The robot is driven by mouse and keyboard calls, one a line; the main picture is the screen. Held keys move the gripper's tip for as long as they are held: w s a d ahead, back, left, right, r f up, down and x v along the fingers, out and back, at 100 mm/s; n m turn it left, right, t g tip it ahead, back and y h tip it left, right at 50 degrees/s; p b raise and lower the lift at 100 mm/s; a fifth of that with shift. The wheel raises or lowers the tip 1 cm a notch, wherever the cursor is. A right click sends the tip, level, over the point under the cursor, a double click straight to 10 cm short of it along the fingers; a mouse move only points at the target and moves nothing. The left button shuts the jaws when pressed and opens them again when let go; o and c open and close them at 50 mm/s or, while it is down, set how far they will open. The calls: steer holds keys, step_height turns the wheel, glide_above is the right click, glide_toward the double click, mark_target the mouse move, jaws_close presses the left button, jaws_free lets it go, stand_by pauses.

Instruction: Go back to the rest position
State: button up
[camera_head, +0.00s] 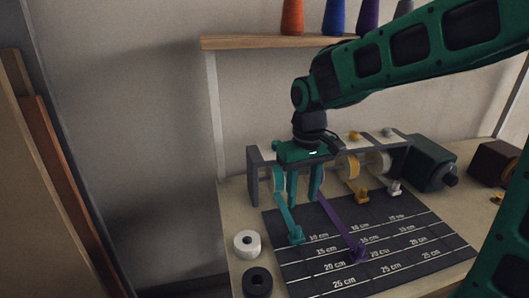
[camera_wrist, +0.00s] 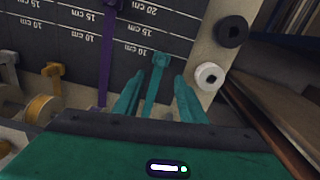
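My green gripper (camera_head: 304,190) hangs over the front left of a grey ribbon rack (camera_head: 254,178). In the wrist view its two teal fingers (camera_wrist: 158,97) are spread apart, one on each side of a teal ribbon (camera_wrist: 155,90), with no clear contact. The teal ribbon ends in a teal clip (camera_head: 296,236) on the dark measuring mat. A purple ribbon (camera_head: 340,225) reaches farther out, to a purple clip (camera_head: 359,256). Yellow (camera_head: 362,197) and white (camera_head: 394,190) clips sit close to the rack. My gripper hides part of the rack and spools.
The measuring mat (camera_head: 310,275) lies on the table. A white roll (camera_head: 247,244) and a black roll (camera_head: 257,282) stand at its left. A dark green machine (camera_head: 432,160) is at right. A shelf (camera_head: 270,42) with colored thread cones is above. Boards (camera_head: 60,180) lean at far left.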

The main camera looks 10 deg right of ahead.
steer(key=s+d+r+m, duration=0.1)
steer(key=s+d+m, duration=0.1)
steer(key=s+d, duration=0.35)
steer(key=s+d+m, duration=0.2)
steer(key=s+d, duration=0.1)
steer(key=d, duration=0.5)
steer(key=s+d+f+m, duration=0.1)
steer(key=s+d+m, duration=0.1)
steer(key=s+d, duration=0.2)
steer(key=s+d+m, duration=0.2)
steer(key=s+d, duration=0.2)
steer(key=s, duration=0.5)
steer(key=shift+s+d+f+m, duration=0.25)
steer(key=shift+s+f+m, duration=0.15)
steer(key=shift+w+f, duration=0.25)
steer(key=shift+w, duration=0.35)
stand_by(2.3)
